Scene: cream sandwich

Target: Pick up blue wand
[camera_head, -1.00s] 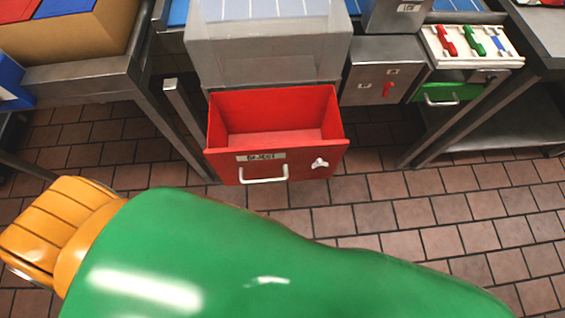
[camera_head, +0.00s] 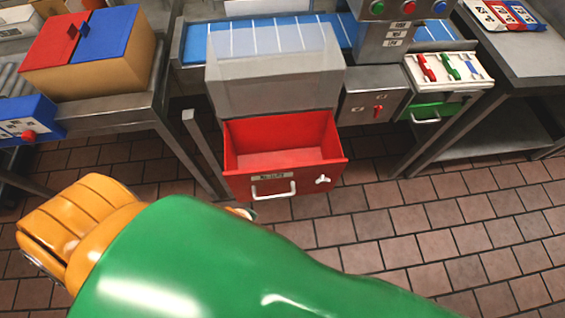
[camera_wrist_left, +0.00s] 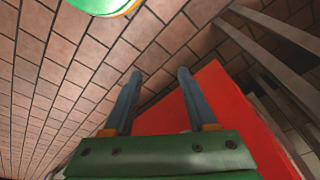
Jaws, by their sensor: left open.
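The blue wand (camera_head: 473,69) lies in a white tray (camera_head: 416,72) at the upper right of the head view, to the right of a red wand (camera_head: 427,68) and a green wand (camera_head: 451,67). My left gripper (camera_wrist_left: 160,75) shows in the left wrist view, with its two fingers apart and nothing between them. It is over the tiled floor, beside a red surface that looks like the red drawer (camera_head: 285,186). In the head view my green and orange arm hides nearly all of it. It is well away from the wands. My right gripper is not seen.
The open red drawer stands below a grey machine at centre. A small green drawer (camera_head: 432,113) is under the wand tray. A metal table (camera_head: 520,75) with coloured boxes is at right. A tan box with red and blue lids (camera_head: 98,38) is at left. The tiled floor is clear.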

